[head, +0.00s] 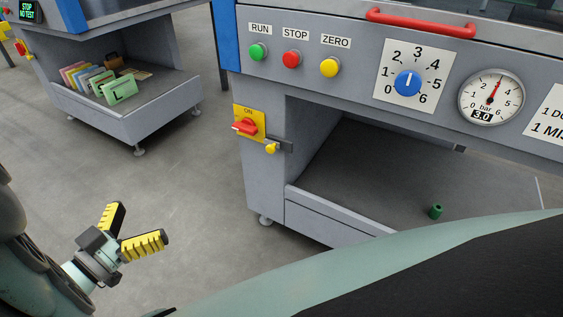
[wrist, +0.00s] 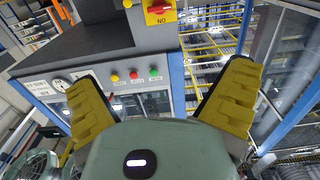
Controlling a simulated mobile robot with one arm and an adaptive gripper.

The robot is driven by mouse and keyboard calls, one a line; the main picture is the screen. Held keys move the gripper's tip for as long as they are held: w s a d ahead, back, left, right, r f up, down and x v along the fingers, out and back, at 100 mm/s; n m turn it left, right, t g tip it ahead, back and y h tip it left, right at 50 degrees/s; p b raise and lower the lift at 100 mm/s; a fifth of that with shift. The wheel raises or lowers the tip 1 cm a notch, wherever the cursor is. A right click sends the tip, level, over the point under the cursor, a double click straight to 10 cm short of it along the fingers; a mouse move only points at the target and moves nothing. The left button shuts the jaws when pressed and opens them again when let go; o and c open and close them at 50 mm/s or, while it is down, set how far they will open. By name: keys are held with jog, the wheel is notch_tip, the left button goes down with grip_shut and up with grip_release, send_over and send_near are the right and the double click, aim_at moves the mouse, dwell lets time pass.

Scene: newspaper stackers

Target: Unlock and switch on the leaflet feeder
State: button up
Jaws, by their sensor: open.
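The feeder's grey front fills the right of the head view. Its yellow switch plate (head: 261,117), marked ON at the top, carries a red handle (head: 245,126) lying roughly sideways. A small yellow lock-like piece (head: 271,148) sits just below, by a dark grey bracket (head: 285,145); its details are too small to tell. In the wrist view the plate and red handle (wrist: 158,10) appear upside down at the top edge. My gripper (head: 140,221) is open and empty, with yellow ribbed fingers, low and left of the switch and apart from the machine.
Green RUN (head: 258,52), red STOP (head: 292,59) and yellow ZERO (head: 330,67) buttons sit above the switch, beside a blue dial (head: 407,83) and pressure gauge (head: 491,96). A green cylinder (head: 436,211) stands in the lower bay. Another machine (head: 150,112) stands left, with clear floor between.

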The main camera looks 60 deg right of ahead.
jog(key=d+b, duration=0.3)
jog(key=d, duration=0.6)
jog(key=shift+w+d, duration=0.2)
jog(key=shift+d, duration=0.05)
jog(key=shift+a+r, duration=0.1)
jog(key=a+p, duration=0.3)
jog(key=a, duration=0.7)
jog(key=shift+s+p, duration=0.3)
